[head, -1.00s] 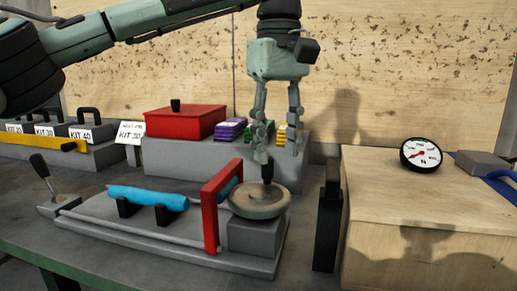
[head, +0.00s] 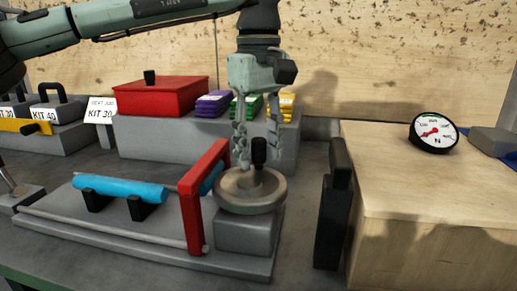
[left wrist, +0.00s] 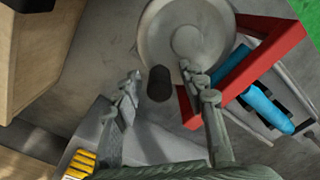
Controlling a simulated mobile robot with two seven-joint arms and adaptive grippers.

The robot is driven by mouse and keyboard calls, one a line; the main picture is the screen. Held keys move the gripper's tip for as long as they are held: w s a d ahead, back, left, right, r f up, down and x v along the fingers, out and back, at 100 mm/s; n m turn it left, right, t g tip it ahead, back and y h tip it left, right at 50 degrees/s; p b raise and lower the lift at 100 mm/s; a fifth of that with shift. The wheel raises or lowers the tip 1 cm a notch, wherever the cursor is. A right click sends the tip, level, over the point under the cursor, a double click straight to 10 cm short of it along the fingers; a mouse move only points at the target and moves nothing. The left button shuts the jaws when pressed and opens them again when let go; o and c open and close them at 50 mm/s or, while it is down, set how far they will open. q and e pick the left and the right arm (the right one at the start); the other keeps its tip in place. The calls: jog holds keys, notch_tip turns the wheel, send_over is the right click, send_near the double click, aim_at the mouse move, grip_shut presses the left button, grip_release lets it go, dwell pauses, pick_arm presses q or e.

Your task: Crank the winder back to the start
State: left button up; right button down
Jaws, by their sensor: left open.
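The winder is a grey round handwheel (head: 250,194) on a grey block at the right end of the grey bed. Its upright black crank knob (head: 259,153) stands at the far side of the wheel. My left gripper (head: 257,162) points down and is open, with a finger on either side of the knob. The left wrist view also shows the knob (left wrist: 160,83) between the spread fingers, with gaps beside it, and the handwheel (left wrist: 186,40) beyond. My right gripper is in neither view.
A red frame (head: 192,205) stands just left of the wheel, around the blue roll (head: 120,187). A red box (head: 170,100) and coloured stacks sit on a grey shelf behind. A black upright block (head: 333,210) and a wooden box with a dial gauge (head: 434,132) stand right.

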pick_arm(q)
jog(key=shift+f, duration=0.1)
grip_shut()
jog(key=shift+w+a+n, duration=0.1)
jog(key=shift+n, duration=0.2)
